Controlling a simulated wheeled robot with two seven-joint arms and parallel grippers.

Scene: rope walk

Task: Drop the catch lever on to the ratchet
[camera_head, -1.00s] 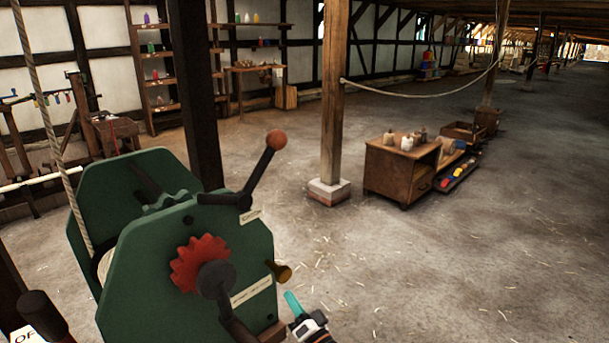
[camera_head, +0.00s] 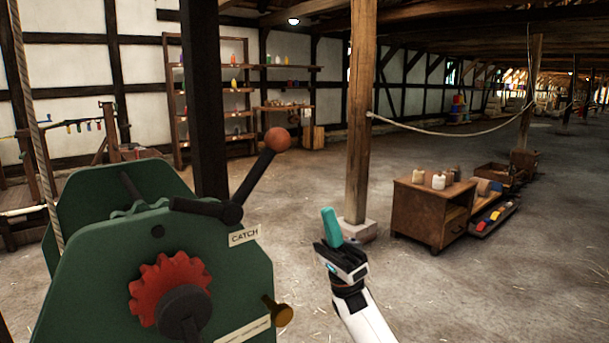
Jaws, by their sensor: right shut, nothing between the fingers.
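The catch lever (camera_head: 250,185) is a dark bar with a red-brown ball knob (camera_head: 277,139). It slants up to the right from a pivot on top of the green winch (camera_head: 95,285), above a label reading CATCH (camera_head: 244,236). A short dark arm (camera_head: 192,206) points left from the pivot. The red toothed ratchet wheel (camera_head: 158,283) is on the front plate, below the lever and apart from it. My right gripper (camera_head: 331,226), with teal fingers, is shut and empty, right of the winch and below the knob. My left gripper is out of view.
A brass knob (camera_head: 277,311) sticks out of the winch's right side. A rope (camera_head: 41,130) runs up at the left. A dark post (camera_head: 205,100) stands behind the winch and a wooden post (camera_head: 359,120) behind my gripper. A low cabinet (camera_head: 432,212) stands right; the floor is open.

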